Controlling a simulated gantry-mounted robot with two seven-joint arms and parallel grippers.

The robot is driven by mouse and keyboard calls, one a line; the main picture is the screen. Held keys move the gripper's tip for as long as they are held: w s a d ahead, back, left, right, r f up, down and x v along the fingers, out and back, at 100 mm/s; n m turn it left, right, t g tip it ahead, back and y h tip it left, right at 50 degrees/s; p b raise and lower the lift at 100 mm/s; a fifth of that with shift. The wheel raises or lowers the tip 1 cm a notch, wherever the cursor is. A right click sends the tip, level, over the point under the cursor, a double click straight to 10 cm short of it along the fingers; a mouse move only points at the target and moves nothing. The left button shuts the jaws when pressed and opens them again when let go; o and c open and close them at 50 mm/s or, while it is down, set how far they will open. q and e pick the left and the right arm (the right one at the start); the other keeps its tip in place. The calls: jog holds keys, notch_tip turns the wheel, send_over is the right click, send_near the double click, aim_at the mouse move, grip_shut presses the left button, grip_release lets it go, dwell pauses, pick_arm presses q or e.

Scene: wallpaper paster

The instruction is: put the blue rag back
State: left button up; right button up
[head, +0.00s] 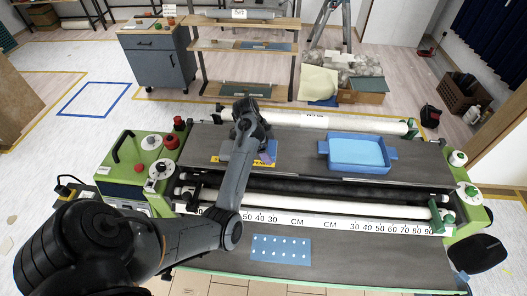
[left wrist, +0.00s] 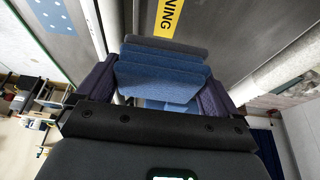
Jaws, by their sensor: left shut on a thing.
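The blue rag (left wrist: 160,75) shows in the left wrist view as a folded, layered blue and grey cloth. My left gripper (left wrist: 157,88) is shut on it, with one dark finger on each side. In the head view the left gripper (head: 249,152) is over the left part of the machine's upper dark deck, beside the yellow warning label (head: 265,161). The gripper and arm hide most of the rag there. A blue tray (head: 359,168) with two side handles sits on the same deck, to the right of the gripper. My right gripper is not in view.
The green and grey machine has white rollers (head: 317,208) and a centimetre scale (head: 297,222) across the front. A blue sheet with white dots (head: 281,248) lies on the lower deck. Green end housings with knobs flank the deck. A shelf (head: 243,90) stands behind.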

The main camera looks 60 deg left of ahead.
pick_arm(q)
jog(key=a, duration=0.1)
jog(key=a+f, duration=0.2)
jog(key=a, duration=0.1)
jog(key=shift+w+f, duration=0.1)
jog(key=shift+f, duration=0.15)
jog(key=shift+d+f+p, duration=0.1)
jog(key=shift+f+p, duration=0.2)
jog(key=shift+f, duration=0.6)
jog(key=shift+f+p, duration=0.3)
jog(key=shift+p, duration=0.05)
jog(key=shift+f, duration=0.55)
jog(key=shift+f, duration=0.3)
jog(key=o, duration=0.7)
jog(key=shift+r, duration=0.1)
